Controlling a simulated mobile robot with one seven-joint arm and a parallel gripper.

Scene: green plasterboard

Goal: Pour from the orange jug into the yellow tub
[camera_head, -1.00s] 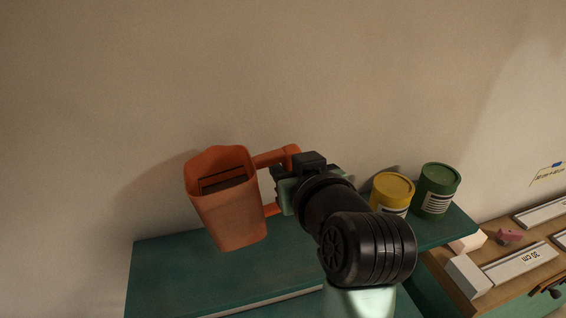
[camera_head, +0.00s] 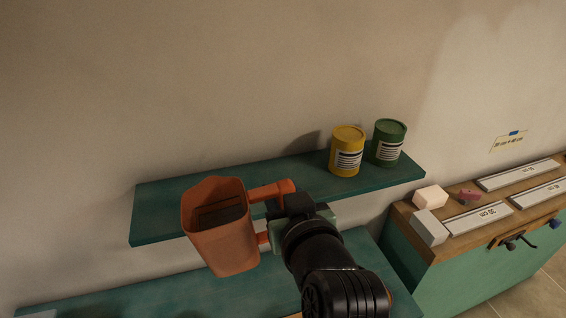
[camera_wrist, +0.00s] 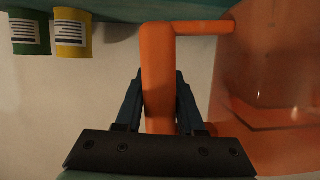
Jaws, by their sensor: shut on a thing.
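The orange jug (camera_head: 222,240) is held in the air in front of the upper green shelf, near its left part. Its open top shows a dark inside; I cannot tell what is in it. My gripper (camera_head: 268,216) is shut on the jug's handle; in the wrist view the fingers (camera_wrist: 158,100) clamp the orange handle (camera_wrist: 158,65) from both sides. The yellow tub (camera_head: 347,152) stands upright on the upper shelf, right of and behind the jug, apart from it. It also shows in the wrist view (camera_wrist: 72,36), at the upper left. Its top looks covered by a flat yellow surface.
A green tub (camera_head: 388,143) stands close to the right of the yellow tub. The upper shelf (camera_head: 290,182) is bare left of the tubs. A lower green shelf (camera_head: 110,295) lies below. At right, a wooden-topped cabinet (camera_head: 450,240) carries white blocks, a pink item and rulers.

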